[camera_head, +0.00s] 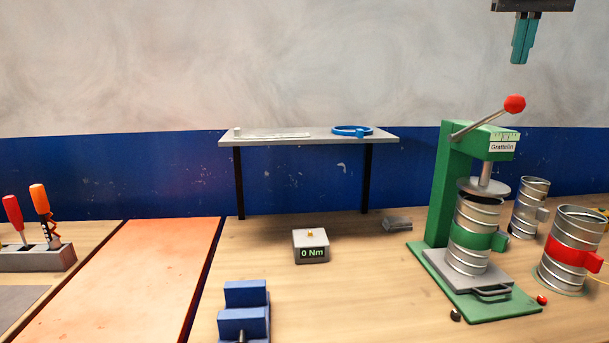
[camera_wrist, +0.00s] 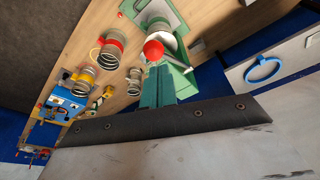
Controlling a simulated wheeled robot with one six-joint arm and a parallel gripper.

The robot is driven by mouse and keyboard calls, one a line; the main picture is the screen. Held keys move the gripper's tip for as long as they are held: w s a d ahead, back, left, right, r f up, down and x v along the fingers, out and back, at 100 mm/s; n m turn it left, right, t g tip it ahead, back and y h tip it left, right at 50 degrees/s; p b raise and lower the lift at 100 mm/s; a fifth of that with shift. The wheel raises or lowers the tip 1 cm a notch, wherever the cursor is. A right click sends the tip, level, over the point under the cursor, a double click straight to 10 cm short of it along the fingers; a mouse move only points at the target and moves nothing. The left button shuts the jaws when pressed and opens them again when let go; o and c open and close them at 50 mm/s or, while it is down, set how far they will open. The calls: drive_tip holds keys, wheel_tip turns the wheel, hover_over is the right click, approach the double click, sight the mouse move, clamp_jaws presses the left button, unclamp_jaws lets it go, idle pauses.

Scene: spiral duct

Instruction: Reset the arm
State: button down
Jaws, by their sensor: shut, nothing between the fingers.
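My gripper (camera_head: 522,40) hangs at the top right of the head view, fingers pointing down, shut and empty. It is high above the bench and above the green press (camera_head: 446,185), touching nothing. In the wrist view the teal fingers of my gripper (camera_wrist: 157,88) are together, and the red knob (camera_wrist: 153,50) of the press lever shows just beyond their tips. A spiral duct with a green clamp (camera_head: 476,236) stands upright on the press plate, under the round press head.
To the right of the press stand a duct with a red clamp (camera_head: 570,248) and a plain-clamped duct (camera_head: 528,208). A shelf (camera_head: 290,138) carries a blue ring (camera_head: 352,131). A torque meter (camera_head: 311,245) reads 0 Nm. A blue vise (camera_head: 245,308) stands at the front.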

drive_tip(key=s+a+f+n, duration=0.1)
drive_tip(key=s+a+f, duration=0.4)
drive_tip(key=s+f, duration=0.3)
drive_tip(key=s+a+f+n, duration=0.2)
drive_tip(key=s+a+f, duration=0.3)
drive_tip(key=s+f, duration=0.4)
drive_tip(key=s+a+f+n+g+y, duration=0.1)
drive_tip(key=s+a+f, duration=0.4)
drive_tip(key=f, duration=1.4)
drive_tip(key=s+n, duration=0.1)
drive_tip(key=s, duration=0.2)
drive_tip(key=shift+s+f, duration=0.25)
drive_tip(key=shift+s, duration=0.15)
